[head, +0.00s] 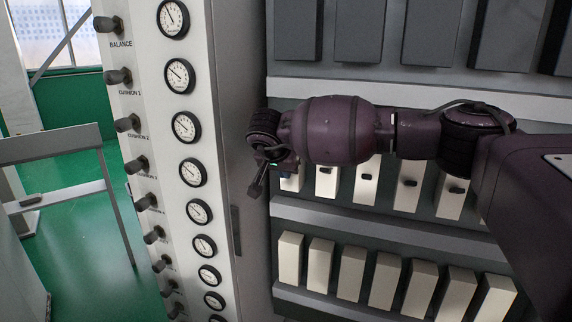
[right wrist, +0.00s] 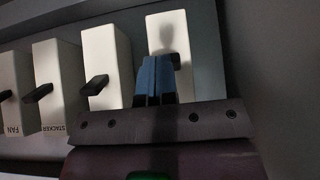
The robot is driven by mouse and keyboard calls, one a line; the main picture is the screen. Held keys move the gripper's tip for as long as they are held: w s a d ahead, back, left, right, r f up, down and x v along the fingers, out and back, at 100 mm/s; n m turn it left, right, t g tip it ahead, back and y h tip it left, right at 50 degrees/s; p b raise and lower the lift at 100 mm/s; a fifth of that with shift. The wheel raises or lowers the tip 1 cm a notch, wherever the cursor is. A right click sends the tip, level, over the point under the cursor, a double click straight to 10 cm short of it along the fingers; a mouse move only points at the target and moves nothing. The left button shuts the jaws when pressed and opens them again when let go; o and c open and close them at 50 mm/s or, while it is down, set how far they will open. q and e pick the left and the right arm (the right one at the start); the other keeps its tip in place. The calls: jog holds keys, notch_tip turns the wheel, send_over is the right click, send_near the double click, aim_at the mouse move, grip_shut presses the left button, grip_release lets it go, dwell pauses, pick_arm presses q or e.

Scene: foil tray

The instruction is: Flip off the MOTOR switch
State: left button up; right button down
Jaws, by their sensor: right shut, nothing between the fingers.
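My right gripper (right wrist: 155,82) is shut and empty, its blue fingertips together in the right wrist view. They are in front of the rightmost white switch box (right wrist: 166,30) in that view. That box's dark lever (right wrist: 175,60) shows partly beside the fingertips; I cannot tell whether they touch. Its label is hidden, and no MOTOR label is readable. In the head view the right arm reaches in from the right, and its wrist mostly covers the leftmost switch box (head: 291,182) of the upper white row. My left gripper is not in view.
Boxes labelled FAN (right wrist: 15,95) and STACKER (right wrist: 60,85) and an unlabelled-looking box (right wrist: 105,60) stand beside it. In the head view a lower white row (head: 350,272) and dark boxes (head: 430,35) surround the row. A gauge panel (head: 150,70) with knobs stands left.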

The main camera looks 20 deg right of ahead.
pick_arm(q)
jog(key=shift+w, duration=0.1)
pick_arm(e)
jog(key=shift+s+a+f, duration=0.1)
jog(key=shift+f, duration=0.5)
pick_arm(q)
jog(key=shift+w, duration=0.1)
pick_arm(e)
jog(key=shift+r, duration=0.1)
jog(key=shift+w+d+r, duration=0.3)
jog(key=shift+w+d, duration=0.1)
jog(key=shift+w, duration=0.15)
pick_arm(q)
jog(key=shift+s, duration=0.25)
